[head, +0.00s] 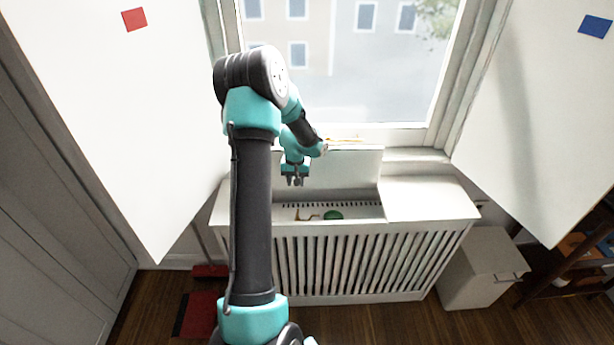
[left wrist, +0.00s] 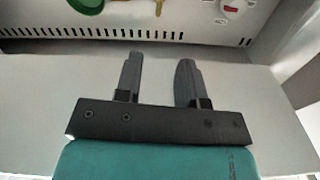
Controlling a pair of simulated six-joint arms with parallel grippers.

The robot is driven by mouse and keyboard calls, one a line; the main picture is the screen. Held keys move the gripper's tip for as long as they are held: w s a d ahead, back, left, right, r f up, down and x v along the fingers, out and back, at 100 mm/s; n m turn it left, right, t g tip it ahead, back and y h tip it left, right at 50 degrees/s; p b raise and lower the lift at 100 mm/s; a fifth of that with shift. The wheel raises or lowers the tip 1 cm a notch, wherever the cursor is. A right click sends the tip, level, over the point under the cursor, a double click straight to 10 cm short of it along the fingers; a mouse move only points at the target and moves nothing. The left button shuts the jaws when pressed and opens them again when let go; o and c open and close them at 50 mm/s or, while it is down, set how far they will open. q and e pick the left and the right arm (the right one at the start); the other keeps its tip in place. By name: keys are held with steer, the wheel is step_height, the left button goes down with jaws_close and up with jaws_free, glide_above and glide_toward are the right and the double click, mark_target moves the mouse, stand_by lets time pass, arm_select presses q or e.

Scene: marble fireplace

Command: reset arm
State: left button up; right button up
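My left arm rises from the lower middle of the head view and bends down to the right. Its left gripper (head: 295,182) hangs above the open section of a white slatted radiator cover (head: 300,225), in front of the raised lid (head: 354,165). In the left wrist view, the two fingers of the left gripper (left wrist: 158,60) stand apart with nothing between them. My right gripper shows in neither view.
A green round object (head: 333,215) and a thin brown object (head: 307,216) lie inside the open section. A white bin (head: 478,270) stands to the right. White panels with a red square (head: 134,19) and a blue square (head: 595,25) flank the window.

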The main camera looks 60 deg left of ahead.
arm_select(q)
steer(key=w+d+f, duration=0.1)
steer(key=d+f, duration=0.1)
steer(key=d, duration=0.2)
steer(key=w+d+f+m+h, duration=0.1)
steer(key=d+f, duration=0.1)
steer(key=d, duration=0.2)
steer(key=w+d+f+m, duration=0.1)
steer(key=w+d+f, duration=0.1)
steer(key=d+f, duration=0.1)
steer(key=shift+w+d+t+h, duration=0.1)
steer(key=shift+d+t+h, duration=0.25)
steer(key=shift+d, duration=0.5)
steer(key=d+f+m+h, duration=0.15)
steer(key=d+f, duration=0.35)
steer(key=d, duration=0.9)
steer(key=s+d+f+m, duration=0.2)
steer(key=s+d, duration=0.2)
steer(key=d, duration=0.5)
steer(key=s+d+f+m, duration=0.2)
steer(key=s+d, duration=0.3)
steer(key=d, duration=0.4)
steer(key=shift+d+f+h, duration=0.15)
steer(key=shift+d+h, duration=0.1)
steer(key=shift+h, duration=0.05)
steer(key=shift+a+m, duration=0.1)
steer(key=shift+m, duration=0.15)
